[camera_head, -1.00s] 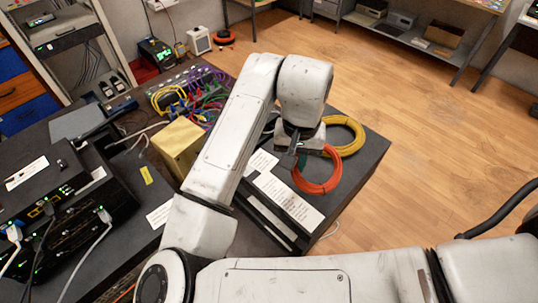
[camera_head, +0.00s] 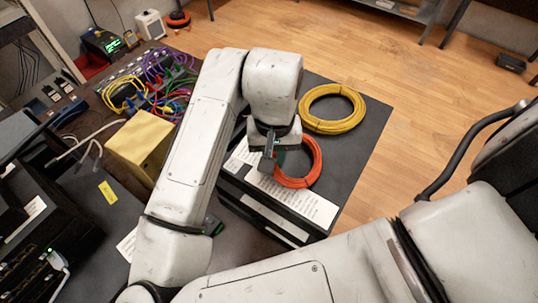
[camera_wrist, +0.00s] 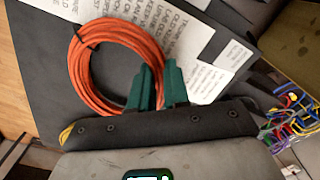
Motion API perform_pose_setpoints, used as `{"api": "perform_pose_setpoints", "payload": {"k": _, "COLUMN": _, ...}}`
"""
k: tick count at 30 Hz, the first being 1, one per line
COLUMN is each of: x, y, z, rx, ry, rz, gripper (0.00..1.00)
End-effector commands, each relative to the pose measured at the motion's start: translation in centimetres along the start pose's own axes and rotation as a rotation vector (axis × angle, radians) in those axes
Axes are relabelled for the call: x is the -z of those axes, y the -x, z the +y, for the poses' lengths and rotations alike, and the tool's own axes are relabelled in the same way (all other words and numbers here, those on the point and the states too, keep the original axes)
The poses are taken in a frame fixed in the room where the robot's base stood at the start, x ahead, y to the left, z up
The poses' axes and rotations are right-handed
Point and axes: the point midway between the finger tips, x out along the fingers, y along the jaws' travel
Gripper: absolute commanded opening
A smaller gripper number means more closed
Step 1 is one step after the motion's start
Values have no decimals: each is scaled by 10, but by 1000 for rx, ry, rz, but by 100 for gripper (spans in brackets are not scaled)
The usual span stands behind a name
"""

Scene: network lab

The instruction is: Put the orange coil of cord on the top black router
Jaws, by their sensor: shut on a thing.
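The orange coil of cord (camera_head: 318,160) is a tied ring. My gripper (camera_head: 276,158) is shut on its near side; the teal fingers (camera_wrist: 160,86) show at the edge of the coil (camera_wrist: 80,78) in the wrist view. In the head view the coil overlaps the right part of a flat black box with white labels (camera_head: 262,213). Whether it touches the box I cannot tell. More black router-like units (camera_head: 20,215) with lit ports stand at the left. My arm hides part of the labelled box.
A yellow cord coil (camera_head: 334,127) lies on the dark tabletop behind the orange one. A tan box (camera_head: 140,145) and a tangle of coloured cables (camera_head: 165,85) are left of my arm. Bare tabletop (camera_head: 365,160) lies right of the labelled box.

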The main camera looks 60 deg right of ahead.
Motion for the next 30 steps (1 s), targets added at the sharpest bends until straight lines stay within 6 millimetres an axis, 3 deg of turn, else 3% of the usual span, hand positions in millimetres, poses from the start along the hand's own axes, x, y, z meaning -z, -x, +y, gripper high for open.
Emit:
{"api": "perform_pose_setpoints", "payload": {"k": 13, "x": -1, "y": -7, "z": 1, "rx": -1, "ry": 1, "rz": 0, "gripper": 0}}
{"api": "perform_pose_setpoints", "payload": {"k": 14, "x": -1, "y": -6, "z": 0, "rx": 0, "ry": 1, "rz": 0, "gripper": 19}}
{"api": "perform_pose_setpoints", "payload": {"k": 21, "x": -1, "y": -6, "z": 0, "rx": 0, "ry": 1, "rz": 0, "gripper": 41}}
{"api": "perform_pose_setpoints", "payload": {"k": 30, "x": -1, "y": -2, "z": 0, "rx": 1, "ry": 0, "rz": 0, "gripper": 41}}
